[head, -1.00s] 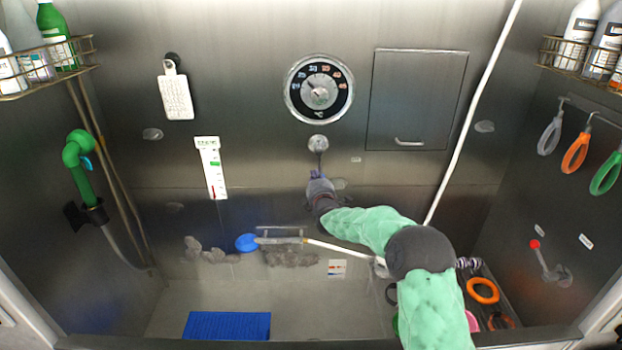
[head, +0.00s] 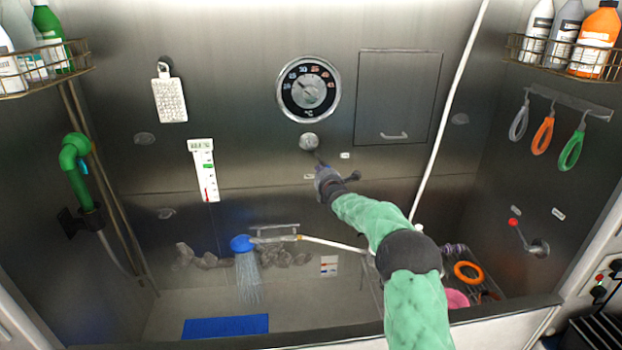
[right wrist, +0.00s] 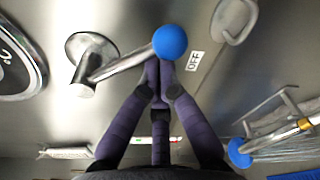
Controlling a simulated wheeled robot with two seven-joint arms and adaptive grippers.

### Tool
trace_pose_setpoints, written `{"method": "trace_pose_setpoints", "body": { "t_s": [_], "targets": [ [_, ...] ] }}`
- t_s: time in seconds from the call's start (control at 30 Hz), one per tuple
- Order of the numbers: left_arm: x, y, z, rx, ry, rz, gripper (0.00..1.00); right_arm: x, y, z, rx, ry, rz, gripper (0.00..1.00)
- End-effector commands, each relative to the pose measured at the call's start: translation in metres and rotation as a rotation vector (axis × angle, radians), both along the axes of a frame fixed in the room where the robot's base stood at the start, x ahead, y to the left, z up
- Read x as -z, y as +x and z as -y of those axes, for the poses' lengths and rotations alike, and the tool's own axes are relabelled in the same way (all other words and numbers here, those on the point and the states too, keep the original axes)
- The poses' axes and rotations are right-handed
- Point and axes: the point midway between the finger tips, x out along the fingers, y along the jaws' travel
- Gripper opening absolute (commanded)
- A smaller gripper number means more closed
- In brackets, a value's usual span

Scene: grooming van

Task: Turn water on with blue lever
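The blue lever is a metal bar with a blue ball (right wrist: 170,42) at its end; its round wall mount (head: 309,141) sits below the dial. The bar slants down and to the right from the mount in the head view, where the ball is hidden by my gripper. My right gripper (head: 322,172) is at the lever's free end. In the right wrist view its purple fingers (right wrist: 160,72) converge with their tips together, against or just behind the ball; I cannot tell exact contact. Water streams from the blue shower head (head: 242,244) into the tub. My left gripper is out of view.
A round dial (head: 308,89) is above the lever. An OFF label (right wrist: 195,61) is beside the ball. A red-knobbed lever (head: 516,228) is on the right wall. A white pole (head: 455,90) stands right of my gripper. A blue mat (head: 225,326) lies in the tub.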

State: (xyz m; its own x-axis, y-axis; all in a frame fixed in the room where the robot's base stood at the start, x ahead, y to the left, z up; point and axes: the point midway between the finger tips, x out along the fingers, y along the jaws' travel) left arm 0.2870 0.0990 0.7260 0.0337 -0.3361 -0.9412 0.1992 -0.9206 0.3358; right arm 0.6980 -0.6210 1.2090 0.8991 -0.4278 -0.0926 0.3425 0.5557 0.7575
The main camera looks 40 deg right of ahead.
Motion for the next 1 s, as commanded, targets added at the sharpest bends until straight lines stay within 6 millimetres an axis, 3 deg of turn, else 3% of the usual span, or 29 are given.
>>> {"method": "trace_pose_setpoints", "body": {
  "t_s": [0.2, 0.4, 0.63, 1.0],
  "targets": [
    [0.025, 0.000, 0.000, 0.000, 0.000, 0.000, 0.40, -0.004, -0.006, 0.024, 0.003, -0.097, -0.054, 0.00],
    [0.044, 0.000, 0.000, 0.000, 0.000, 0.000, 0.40, -0.014, -0.011, 0.035, 0.002, -0.187, -0.109, 0.00],
    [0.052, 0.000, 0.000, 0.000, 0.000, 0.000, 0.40, -0.025, -0.016, 0.042, 0.001, -0.322, -0.194, 0.00],
    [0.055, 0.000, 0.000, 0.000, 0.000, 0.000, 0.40, -0.034, -0.019, 0.047, 0.000, -0.323, -0.196, 0.00]
  ]
}}
